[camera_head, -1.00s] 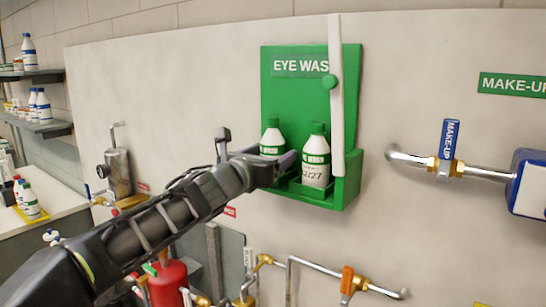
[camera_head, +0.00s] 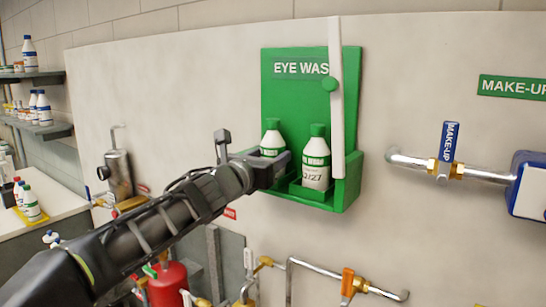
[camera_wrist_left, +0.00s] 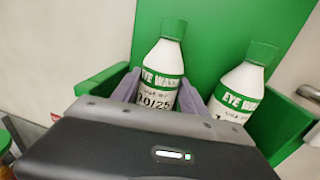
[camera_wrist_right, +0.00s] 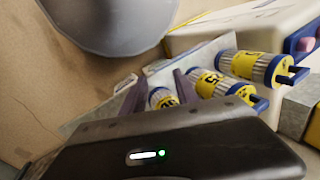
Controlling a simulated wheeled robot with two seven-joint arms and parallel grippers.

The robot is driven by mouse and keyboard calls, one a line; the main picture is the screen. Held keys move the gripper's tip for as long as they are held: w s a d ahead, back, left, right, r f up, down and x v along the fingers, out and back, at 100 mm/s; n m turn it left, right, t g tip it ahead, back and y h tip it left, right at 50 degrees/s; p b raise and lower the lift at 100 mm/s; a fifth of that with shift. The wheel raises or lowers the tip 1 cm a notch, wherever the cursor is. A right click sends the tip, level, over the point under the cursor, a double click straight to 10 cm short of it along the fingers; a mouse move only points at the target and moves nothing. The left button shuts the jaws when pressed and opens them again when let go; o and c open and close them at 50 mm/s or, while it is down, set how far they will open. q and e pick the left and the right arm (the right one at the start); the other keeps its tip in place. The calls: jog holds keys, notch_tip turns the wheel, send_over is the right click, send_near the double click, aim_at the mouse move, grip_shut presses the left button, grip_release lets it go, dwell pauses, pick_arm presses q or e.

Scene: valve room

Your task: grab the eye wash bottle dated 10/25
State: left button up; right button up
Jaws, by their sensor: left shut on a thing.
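The eye wash bottle dated 10/25 (camera_wrist_left: 160,80) is white with a green cap and green label band. It stands in the left part of the green eye wash holder (camera_head: 310,85) on the wall; it also shows in the head view (camera_head: 272,138), its lower part hidden by the gripper. My left gripper (camera_head: 277,165) is shut on this bottle, one finger on each side in the left wrist view (camera_wrist_left: 160,100). A second eye wash bottle (camera_head: 316,165), marked 12/27, stands just right of it. My right gripper (camera_wrist_right: 158,88) is open, away from the holder.
A white upright bar (camera_head: 336,100) crosses the front of the holder. Pipes with a blue make-up valve handle (camera_head: 447,142) are on the right. In the right wrist view, yellow-labelled cylinders (camera_wrist_right: 205,82) lie beyond the fingers, one between them in the picture.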

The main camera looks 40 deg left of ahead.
pick_arm(q)
grip_shut()
dwell(0.3)
jog(key=shift+r, duration=0.2)
